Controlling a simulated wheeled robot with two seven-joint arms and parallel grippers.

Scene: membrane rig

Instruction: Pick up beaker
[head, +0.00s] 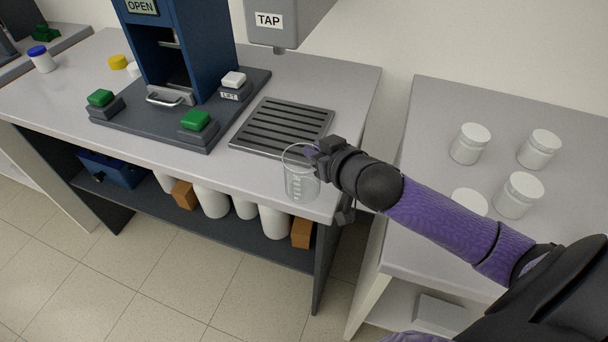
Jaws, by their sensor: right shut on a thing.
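A clear glass beaker (301,184) with white markings is at the front right corner of the grey bench, in front of the drain grate. My right gripper (314,154) is at the beaker's upper right rim and is shut on it. The fingertips are partly hidden by the gripper body. The beaker looks upright; I cannot tell whether its base touches the bench top. My left gripper is not in view.
A slotted drain grate (283,127) lies behind the beaker, below a grey tap unit (283,22). A blue press (188,55) with green buttons stands left. Several white jars (470,144) stand on the right bench (425,200). A gap separates the benches.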

